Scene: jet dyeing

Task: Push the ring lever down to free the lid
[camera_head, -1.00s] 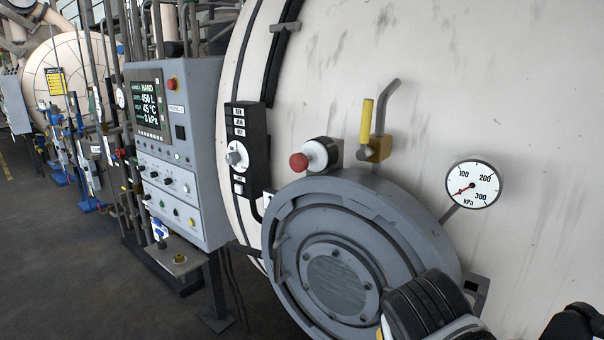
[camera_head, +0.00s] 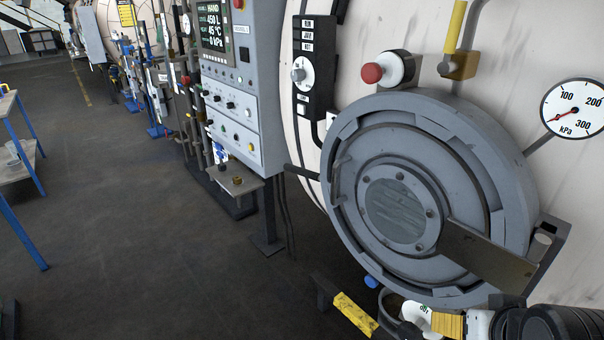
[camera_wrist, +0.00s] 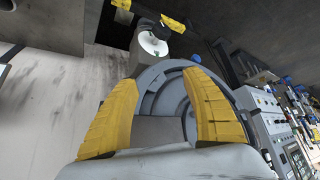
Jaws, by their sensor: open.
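The grey round lid (camera_head: 400,213) with its window is seated inside the grey ring (camera_head: 450,115) on the pale vessel. A dark bar (camera_head: 303,173) sticks out left of the ring and may be the ring lever; I cannot be sure. My gripper (camera_head: 450,325) shows only partly, low in the head view beneath the lid's right side. In the wrist view my gripper (camera_wrist: 160,79) is open, its two yellow fingers wide apart with nothing gripped. The lid (camera_wrist: 170,90) shows behind them. The gripper is well away from the dark bar.
A hinge plate (camera_head: 490,255) crosses the lid's right. A control panel (camera_head: 235,100) stands left. A red knob (camera_head: 373,73) sits above.

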